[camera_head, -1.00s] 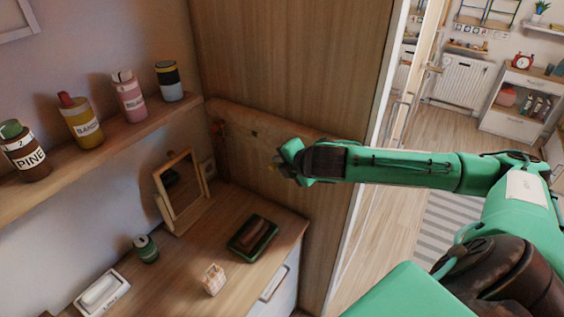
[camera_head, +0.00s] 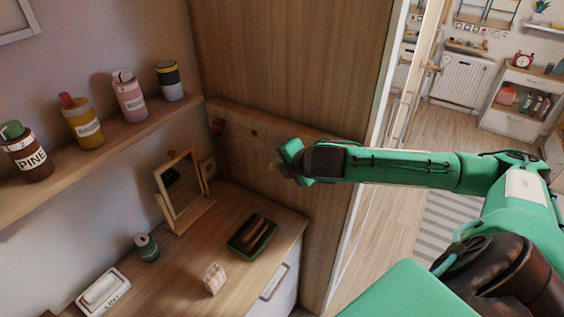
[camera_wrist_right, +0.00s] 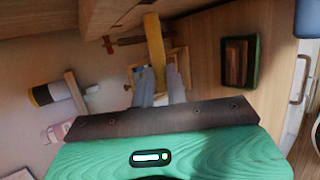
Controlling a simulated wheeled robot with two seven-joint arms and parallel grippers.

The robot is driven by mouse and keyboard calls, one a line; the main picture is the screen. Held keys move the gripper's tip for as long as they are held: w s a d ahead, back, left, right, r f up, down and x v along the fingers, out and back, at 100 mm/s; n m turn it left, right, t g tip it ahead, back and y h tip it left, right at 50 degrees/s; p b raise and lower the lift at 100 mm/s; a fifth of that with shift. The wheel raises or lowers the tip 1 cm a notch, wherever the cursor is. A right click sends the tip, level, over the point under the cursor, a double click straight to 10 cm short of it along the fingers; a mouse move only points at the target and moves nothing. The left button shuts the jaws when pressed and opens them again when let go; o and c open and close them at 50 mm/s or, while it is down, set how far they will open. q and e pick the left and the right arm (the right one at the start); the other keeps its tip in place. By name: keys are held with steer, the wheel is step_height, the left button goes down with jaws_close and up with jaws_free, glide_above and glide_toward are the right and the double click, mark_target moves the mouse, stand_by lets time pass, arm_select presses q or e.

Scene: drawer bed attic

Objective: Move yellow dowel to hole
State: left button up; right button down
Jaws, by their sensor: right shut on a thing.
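My right gripper (camera_head: 281,168) is shut on the yellow dowel (camera_wrist_right: 153,42) in front of the wooden panel. In the right wrist view the dowel sticks out beyond the fingertips (camera_wrist_right: 160,84), towards the top of the picture. In the head view only a small yellow bit of it shows (camera_head: 271,166). A small dark spot, perhaps a hole (camera_head: 254,133), is on the horizontal wooden board (camera_head: 236,119), to the upper left of the gripper and apart from it. A reddish-brown peg (camera_head: 217,126) is at the board's left end. My left gripper is not in view.
Below stands a desk (camera_head: 190,262) with a framed mirror (camera_head: 181,187), a dark green tray (camera_head: 252,235), a green can (camera_head: 146,247) and a small checked block (camera_head: 214,279). A shelf (camera_head: 110,143) with several labelled bottles is at left. The doorway is at right.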

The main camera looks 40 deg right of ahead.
steer(key=shift+r+p, duration=0.1)
steer(key=shift+p, duration=0.2)
steer(key=shift+w+d+p, duration=0.25)
steer(key=shift+w+d, duration=0.1)
steer(key=shift+d, duration=0.5)
steer(key=shift+w+d+p, duration=0.3)
steer(key=shift+w+d, duration=0.05)
steer(key=shift+d, duration=0.45)
steer(key=shift+w+d+p, duration=0.25)
steer(key=shift+w+d, duration=0.1)
steer(key=shift+d, duration=0.5)
steer(key=c, duration=1.3)
jaws_free()
steer(key=shift+s+d, duration=0.1)
steer(key=shift+b+v, duration=2.8)
steer(key=shift+v, duration=3.95)
